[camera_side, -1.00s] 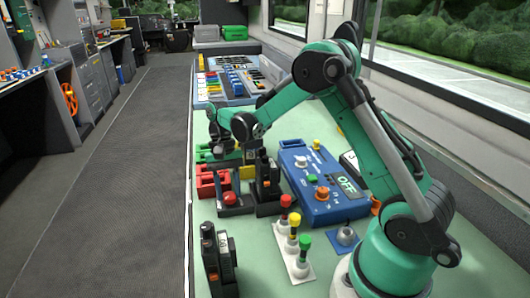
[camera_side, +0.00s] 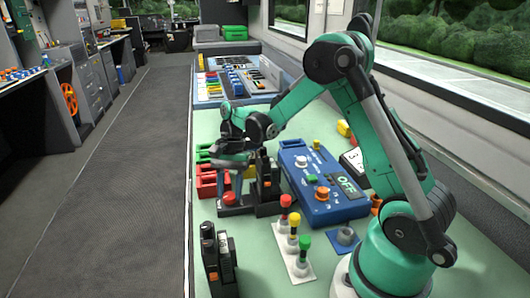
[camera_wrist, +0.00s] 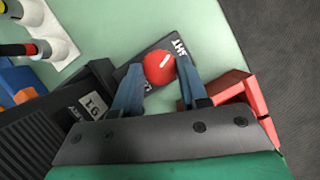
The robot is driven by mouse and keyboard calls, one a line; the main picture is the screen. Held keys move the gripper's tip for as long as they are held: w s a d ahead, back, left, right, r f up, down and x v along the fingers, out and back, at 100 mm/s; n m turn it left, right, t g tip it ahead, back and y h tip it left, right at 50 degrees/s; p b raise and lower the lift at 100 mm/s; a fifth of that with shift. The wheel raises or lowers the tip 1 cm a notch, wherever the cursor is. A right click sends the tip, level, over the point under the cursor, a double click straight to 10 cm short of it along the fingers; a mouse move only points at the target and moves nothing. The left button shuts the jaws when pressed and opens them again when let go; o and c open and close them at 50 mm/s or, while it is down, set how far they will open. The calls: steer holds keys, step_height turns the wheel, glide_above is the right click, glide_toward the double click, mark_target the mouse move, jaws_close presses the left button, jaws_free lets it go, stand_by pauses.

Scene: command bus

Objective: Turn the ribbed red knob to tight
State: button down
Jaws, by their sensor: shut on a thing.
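The red knob (camera_wrist: 158,70) is round with a short white mark on its top and sits on a dark plate (camera_wrist: 129,73). Printed letters on the plate show beside the knob, partly hidden; they look like the end of "TIGHT". My gripper (camera_wrist: 160,76) has its two blue fingers on either side of the knob and is shut on it. In the side view the knob (camera_side: 229,198) is at the near end of its dark base, and my gripper (camera_side: 233,188) reaches down over it from above.
A dark upright box (camera_side: 267,180) stands close right of the knob. Red bins (camera_side: 207,182) lie close to its left. A blue box (camera_side: 322,190) reading OFF and a white plate with red, yellow and green knobs (camera_side: 293,245) are farther right. Another dark device (camera_side: 217,260) stands in front.

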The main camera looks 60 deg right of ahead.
steer(key=shift+c, duration=2.3)
jaws_free()
steer(key=shift+v, duration=2.8)
